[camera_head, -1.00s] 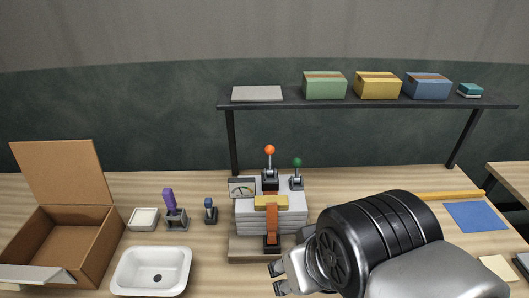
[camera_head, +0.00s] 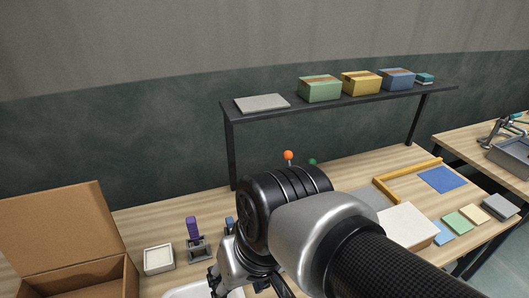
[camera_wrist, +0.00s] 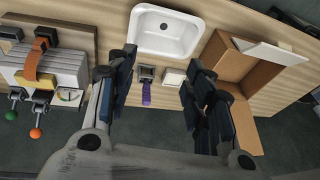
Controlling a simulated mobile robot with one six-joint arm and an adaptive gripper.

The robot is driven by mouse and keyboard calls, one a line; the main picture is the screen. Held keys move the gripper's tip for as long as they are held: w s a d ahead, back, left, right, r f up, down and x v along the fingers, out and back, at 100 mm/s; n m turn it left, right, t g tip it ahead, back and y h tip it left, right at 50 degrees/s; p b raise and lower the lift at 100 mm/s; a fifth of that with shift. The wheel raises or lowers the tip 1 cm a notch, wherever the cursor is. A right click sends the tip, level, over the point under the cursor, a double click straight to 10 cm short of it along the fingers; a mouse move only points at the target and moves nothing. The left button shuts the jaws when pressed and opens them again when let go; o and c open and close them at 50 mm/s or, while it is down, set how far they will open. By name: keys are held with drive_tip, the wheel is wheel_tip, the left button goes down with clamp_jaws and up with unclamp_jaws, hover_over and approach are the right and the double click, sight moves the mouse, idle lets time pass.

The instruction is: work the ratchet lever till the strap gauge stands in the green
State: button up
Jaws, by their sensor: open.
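An orange-knobbed lever (camera_head: 288,155) and a green-knobbed lever (camera_head: 312,161) show above my arm in the head view. In the wrist view the orange knob (camera_wrist: 35,133) and green knob (camera_wrist: 10,115) stand at the left, beside the grey stack (camera_wrist: 62,70) with its orange strap (camera_wrist: 38,62). A small dial gauge (camera_wrist: 68,97) sits by the stack; its needle is too small to read. In the head view my arm hides the stack and gauge. My gripper (camera_wrist: 160,72) is open and empty, to one side of the stack, apart from both levers.
A white basin (camera_wrist: 164,32), a purple-handled item in a grey holder (camera_wrist: 146,90), a small white dish (camera_wrist: 173,78) and an open cardboard box (camera_wrist: 237,70) lie near the gripper. A shelf (camera_head: 340,97) with boxes spans the bench's back. Flat coloured pieces lie right.

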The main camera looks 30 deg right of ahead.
drive_tip(key=w+d+m+y+p, duration=0.2)
drive_tip(key=w+m+y, duration=0.5)
drive_tip(key=w+m, duration=0.3)
drive_tip(key=m+t+h+p, duration=0.2)
drive_tip(key=m+t+h, duration=0.5)
drive_tip(key=m+t, duration=1.3)
approach(291, 157)
drive_tip(key=w+r+m+g, duration=0.1)
drive_tip(key=w, duration=0.2)
drive_tip(key=w+r+m+g, duration=0.2)
drive_tip(key=w, duration=0.2)
drive_tip(key=w+r+m+g+b, duration=0.1)
drive_tip(key=w+m+g, duration=0.1)
drive_tip(key=w, duration=0.2)
drive_tip(key=shift+a+r, duration=0.15)
drive_tip(key=shift+r, duration=0.15)
drive_tip(key=shift+c, duration=0.3)
clamp_jaws()
